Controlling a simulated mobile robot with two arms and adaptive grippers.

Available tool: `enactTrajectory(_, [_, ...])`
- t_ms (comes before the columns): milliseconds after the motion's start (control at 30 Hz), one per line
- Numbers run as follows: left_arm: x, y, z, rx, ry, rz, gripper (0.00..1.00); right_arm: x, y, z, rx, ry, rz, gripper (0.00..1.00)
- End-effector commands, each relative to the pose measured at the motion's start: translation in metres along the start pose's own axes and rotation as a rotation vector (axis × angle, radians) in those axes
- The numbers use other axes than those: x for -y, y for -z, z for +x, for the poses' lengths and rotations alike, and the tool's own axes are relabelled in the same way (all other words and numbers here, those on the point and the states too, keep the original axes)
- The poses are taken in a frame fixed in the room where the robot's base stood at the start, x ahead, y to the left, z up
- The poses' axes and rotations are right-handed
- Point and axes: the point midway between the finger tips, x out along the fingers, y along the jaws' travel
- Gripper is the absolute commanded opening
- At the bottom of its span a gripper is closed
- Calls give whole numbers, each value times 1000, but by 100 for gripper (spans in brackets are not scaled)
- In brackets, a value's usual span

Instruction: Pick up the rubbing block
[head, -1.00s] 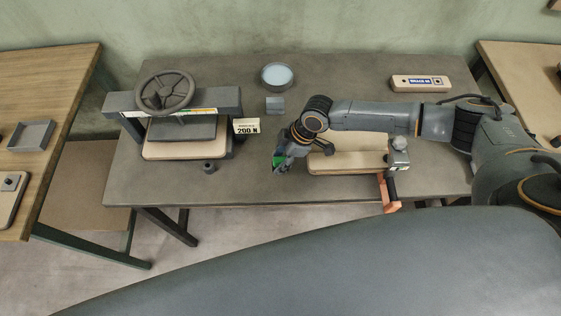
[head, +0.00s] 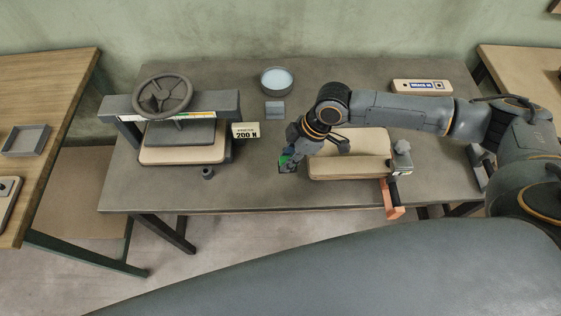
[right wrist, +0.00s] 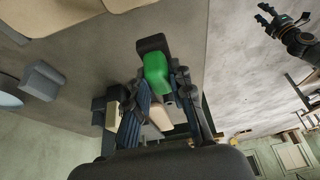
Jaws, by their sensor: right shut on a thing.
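The rubbing block is a green block with a black end (right wrist: 157,72). My right gripper (right wrist: 161,80) is shut on it, with one finger on each side, in the right wrist view. In the head view my right gripper (head: 289,158) is at the left end of the clamped curved boards, and only a bit of green shows between its fingers. I cannot tell how far the block is above the table. My left gripper (right wrist: 284,20) shows only in the right wrist view, away over the floor, with its fingers apart and empty.
Pale boards (head: 350,168) lie beside the right gripper, with an orange-handled clamp (head: 392,198) at their right. A press (head: 178,130) stands left, with a small dark cup (head: 207,173) before it. A grey block (head: 275,109) and round dish (head: 277,80) are behind.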

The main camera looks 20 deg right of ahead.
Motion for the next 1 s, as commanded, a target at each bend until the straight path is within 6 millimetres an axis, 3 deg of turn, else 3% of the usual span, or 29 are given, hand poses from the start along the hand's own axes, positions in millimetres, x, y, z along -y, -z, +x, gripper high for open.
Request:
enactTrajectory(100, [0, 0, 8, 0, 0, 0, 40, 16, -5, -30, 0, -5, -3, 0])
enactTrajectory(400, [-1, -2, 22, 0, 0, 0, 40, 65, -35, -73, 3, -2, 0, 0])
enactTrajectory(633, [-1, -2, 25, 0, 0, 1, 40, 80, -43, -88, 0, -1, 0, 0])
enactTrajectory(1000, [-1, -2, 25, 0, -1, 1, 40, 83, -44, -91, 0, -1, 0, 0])
